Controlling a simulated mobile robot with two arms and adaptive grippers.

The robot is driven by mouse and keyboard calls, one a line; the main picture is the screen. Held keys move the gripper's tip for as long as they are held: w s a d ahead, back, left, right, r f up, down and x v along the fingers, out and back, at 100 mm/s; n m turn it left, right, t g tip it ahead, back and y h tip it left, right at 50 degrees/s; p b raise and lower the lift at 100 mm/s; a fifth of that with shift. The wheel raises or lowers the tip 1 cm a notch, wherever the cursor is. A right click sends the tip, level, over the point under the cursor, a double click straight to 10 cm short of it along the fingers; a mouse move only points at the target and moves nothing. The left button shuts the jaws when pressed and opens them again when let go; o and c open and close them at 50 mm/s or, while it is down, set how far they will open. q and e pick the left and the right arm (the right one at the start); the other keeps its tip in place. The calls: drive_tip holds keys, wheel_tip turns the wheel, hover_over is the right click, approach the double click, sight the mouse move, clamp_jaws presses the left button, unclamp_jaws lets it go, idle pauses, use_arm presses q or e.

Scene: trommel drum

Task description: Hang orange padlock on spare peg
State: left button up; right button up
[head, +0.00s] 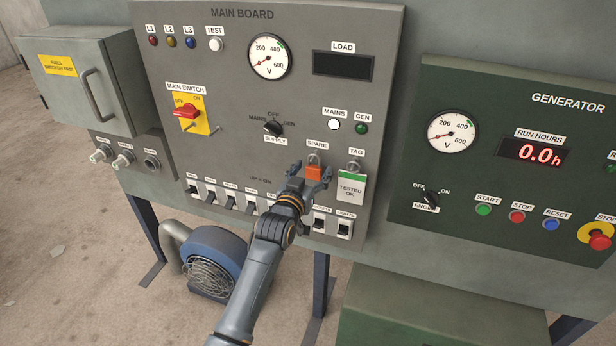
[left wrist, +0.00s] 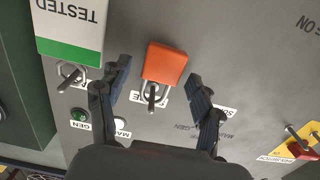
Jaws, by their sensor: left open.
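The orange padlock (head: 314,173) is at the spare peg, just under the SPARE label (head: 317,144) on the main board. Its shackle is up and appears to loop over the peg, with the body hanging below. In the left wrist view the padlock (left wrist: 165,64) shows between the fingers, with a gap on each side. My left gripper (head: 311,177) is open in front of it, one finger to either side; its fingers show in the left wrist view too (left wrist: 160,80). My right gripper is not in view.
A white and green TESTED OK tag (head: 351,186) hangs on the TAG peg close to the right of the padlock. A row of switches (head: 228,199) runs below. The red main switch (head: 187,112) and supply selector (head: 273,128) are to the left.

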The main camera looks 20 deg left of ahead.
use_arm(q)
drive_tip(key=s, duration=1.2)
drive_tip(key=s+d+f+g, duration=0.1)
drive_tip(key=s+f+g, duration=0.1)
drive_tip(key=f, duration=0.9)
drive_tip(key=s+f+g, duration=0.1)
drive_tip(key=f+g, duration=0.2)
drive_tip(key=f, duration=0.8)
drive_tip(key=s+f+m+g, duration=0.1)
drive_tip(key=s+f+g, duration=0.1)
drive_tip(key=s+f, duration=0.45)
drive_tip(key=s+f+g, duration=0.1)
drive_tip(key=s+f, duration=0.2)
drive_tip(key=f, duration=0.7)
drive_tip(key=s+a+f+g, duration=0.1)
drive_tip(key=s+f+g, duration=0.1)
drive_tip(key=s+f, duration=0.5)
drive_tip(key=s+a+f+g, duration=0.2)
drive_tip(key=s+f, duration=0.4)
drive_tip(key=s, duration=1.2)
drive_tip(key=s+a+f+m+g, duration=0.1)
drive_tip(key=s+f+g, duration=0.3)
drive_tip(key=s, duration=0.9)
wheel_tip(320, 180, down, 4)
drive_tip(key=shift+a+r+y, duration=0.15)
drive_tip(key=shift+a+y, duration=0.15)
drive_tip(key=shift+a, duration=0.05)
drive_tip(key=shift+w, duration=0.1)
